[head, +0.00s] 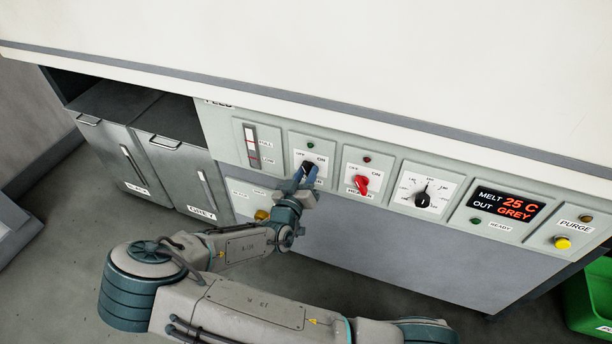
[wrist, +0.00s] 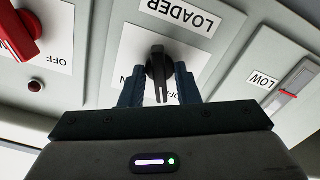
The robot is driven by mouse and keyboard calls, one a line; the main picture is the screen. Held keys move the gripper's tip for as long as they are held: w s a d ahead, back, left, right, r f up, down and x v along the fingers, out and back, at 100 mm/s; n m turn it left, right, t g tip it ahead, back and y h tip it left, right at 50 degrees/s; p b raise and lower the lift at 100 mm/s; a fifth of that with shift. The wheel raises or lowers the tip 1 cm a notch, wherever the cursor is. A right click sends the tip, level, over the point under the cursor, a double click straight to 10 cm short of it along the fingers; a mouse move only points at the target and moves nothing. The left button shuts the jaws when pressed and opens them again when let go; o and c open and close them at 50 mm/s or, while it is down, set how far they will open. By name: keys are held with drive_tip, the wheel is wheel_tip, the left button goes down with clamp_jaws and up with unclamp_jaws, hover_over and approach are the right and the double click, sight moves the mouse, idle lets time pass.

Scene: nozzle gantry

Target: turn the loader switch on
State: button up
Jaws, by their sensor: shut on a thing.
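The loader switch is a black rotary knob (wrist: 158,66) on a white plate (wrist: 196,48) labelled LOADER in the wrist view, which shows the panel upside down. In the head view its plate (head: 322,148) shows OFF at left and ON at right, under a dark green lamp (head: 311,146). My gripper (head: 305,176) is at this plate and covers most of the knob and the lower label. In the wrist view the blue fingers of my gripper (wrist: 160,86) are shut on the knob, one at each side. The knob stands roughly upright in that view; its exact setting is hard to tell.
A red heater switch (head: 362,185) sits close at right, with a dark red lamp (head: 367,159). Further right are a dial (head: 423,199), the melt display (head: 506,205) and a yellow purge button (head: 562,243). A level gauge (head: 251,147) is at left. The white top (head: 400,60) overhangs the panel.

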drive_tip(key=m+b, duration=0.1)
drive_tip(key=m, duration=0.1)
drive_tip(key=m+b, duration=0.3)
drive_tip(key=m, duration=0.1)
drive_tip(key=shift+f, duration=0.25)
drive_tip(key=m+b, duration=0.3)
drive_tip(key=shift+m+b, duration=0.3)
drive_tip(key=shift+b, duration=0.1)
drive_tip(key=shift+r+m+b, duration=0.15)
drive_tip(key=shift+m+b, duration=0.35)
drive_tip(key=shift+m, duration=0.1)
drive_tip(key=o, duration=0.6)
drive_tip(key=p+v, duration=0.1)
drive_tip(key=v, duration=1.3)
